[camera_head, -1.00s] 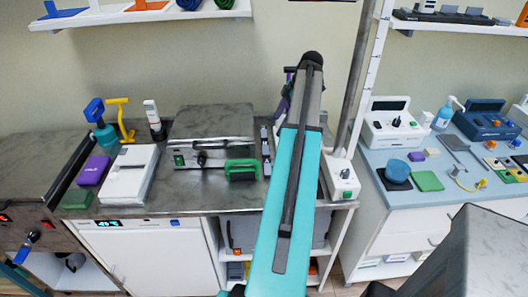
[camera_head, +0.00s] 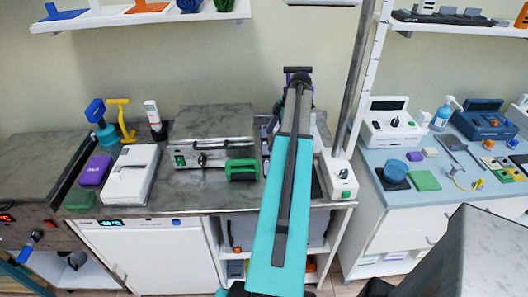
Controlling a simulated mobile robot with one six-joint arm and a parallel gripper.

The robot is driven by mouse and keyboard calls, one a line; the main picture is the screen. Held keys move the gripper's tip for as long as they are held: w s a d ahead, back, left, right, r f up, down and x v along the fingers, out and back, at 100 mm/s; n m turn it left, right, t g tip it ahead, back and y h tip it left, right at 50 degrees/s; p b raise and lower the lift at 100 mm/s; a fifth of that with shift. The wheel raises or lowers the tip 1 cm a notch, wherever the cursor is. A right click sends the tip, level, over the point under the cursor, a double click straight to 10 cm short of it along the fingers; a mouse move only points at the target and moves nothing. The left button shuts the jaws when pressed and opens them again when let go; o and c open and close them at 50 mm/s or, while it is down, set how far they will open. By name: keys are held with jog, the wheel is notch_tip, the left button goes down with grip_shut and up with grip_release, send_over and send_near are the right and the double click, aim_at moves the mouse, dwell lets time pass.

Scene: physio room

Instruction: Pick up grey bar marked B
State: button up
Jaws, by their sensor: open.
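My arm reaches up the middle of the view, over the right end of the dark marbled counter (camera_head: 230,204). My gripper (camera_head: 277,115) points down behind the arm's far end and is mostly hidden by it; its dark and purple parts show at the left edge of the arm. It is open. A small strip of grey pieces (camera_head: 265,140) lies on the counter just left of the arm, mostly covered by it. I cannot read any mark, so I cannot tell which is the grey bar marked B.
A white switch box with a pole (camera_head: 340,180) stands close on the right. A white case (camera_head: 130,174) and purple block (camera_head: 95,170) lie farther left.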

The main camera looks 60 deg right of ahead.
aim_at(266, 148)
jog(key=shift+p+x, duration=1.05)
jog(key=shift+x, duration=0.45)
jog(key=shift+d+x, duration=0.25)
jog(key=shift+x, duration=0.8)
jog(key=shift+a, duration=0.1)
jog(key=c, duration=0.8)
